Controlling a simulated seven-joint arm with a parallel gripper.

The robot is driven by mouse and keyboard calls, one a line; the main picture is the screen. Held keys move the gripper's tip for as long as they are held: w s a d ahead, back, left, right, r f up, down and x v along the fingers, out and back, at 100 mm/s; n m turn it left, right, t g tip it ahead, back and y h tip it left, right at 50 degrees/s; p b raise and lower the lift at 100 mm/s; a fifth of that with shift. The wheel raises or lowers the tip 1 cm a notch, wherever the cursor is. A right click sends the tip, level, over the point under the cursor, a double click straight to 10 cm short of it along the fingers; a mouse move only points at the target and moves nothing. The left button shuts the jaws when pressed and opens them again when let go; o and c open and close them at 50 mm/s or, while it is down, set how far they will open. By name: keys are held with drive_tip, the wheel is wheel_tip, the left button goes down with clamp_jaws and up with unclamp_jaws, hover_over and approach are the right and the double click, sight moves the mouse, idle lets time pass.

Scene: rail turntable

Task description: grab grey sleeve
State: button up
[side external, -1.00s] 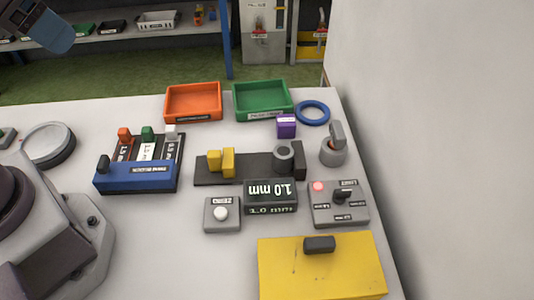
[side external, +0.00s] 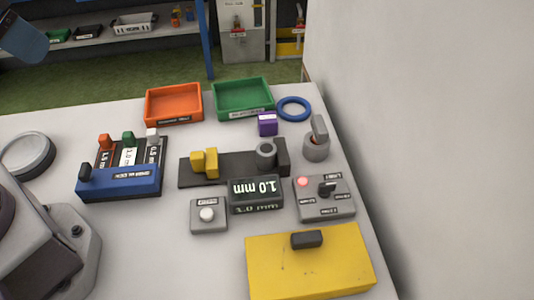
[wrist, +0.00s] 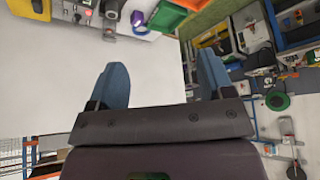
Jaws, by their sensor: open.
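A short grey sleeve (side external: 266,152) with a dark bore sits at the right end of a dark rail fixture (side external: 222,174), by an upright dark end block. A yellow stepped block (side external: 205,162) sits at the left part of the same rail. My gripper (wrist: 160,75) is open in the wrist view, its two blue fingers wide apart with nothing between them. I cannot make out the sleeve for certain in the wrist view.
Around the rail stand a grey post with a lever (side external: 317,145), a purple block (side external: 267,124), a 1.0 mm display (side external: 256,194), a button box (side external: 208,214), a switch box (side external: 324,198) and a blue slotted rack (side external: 118,183). Trays (side external: 174,119) lie behind; a wall is right.

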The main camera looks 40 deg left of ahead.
drive_tip(key=shift+w, duration=0.1)
drive_tip(key=n+t+h, duration=0.4)
drive_tip(key=n+h, duration=0.2)
drive_tip(key=n, duration=1.8)
approach(262, 150)
drive_tip(key=s+a, duration=0.2)
drive_tip(key=s, duration=0.3)
drive_tip(key=w+d+f+n+t, duration=0.1)
drive_tip(key=w+n, duration=0.1)
drive_tip(key=w+d+n+t, duration=0.1)
drive_tip(key=w+n, duration=0.1)
drive_tip(key=w+d+f+n, duration=0.1)
drive_tip(key=w+d+n, duration=0.1)
drive_tip(key=w+n, duration=0.1)
drive_tip(key=shift+d+f+t, duration=0.1)
drive_tip(key=shift+f+t, duration=0.2)
drive_tip(key=shift+t, duration=0.1)
drive_tip(key=x, duration=0.5)
drive_tip(key=shift+w+f, duration=0.2)
drive_tip(key=shift+f, duration=0.25)
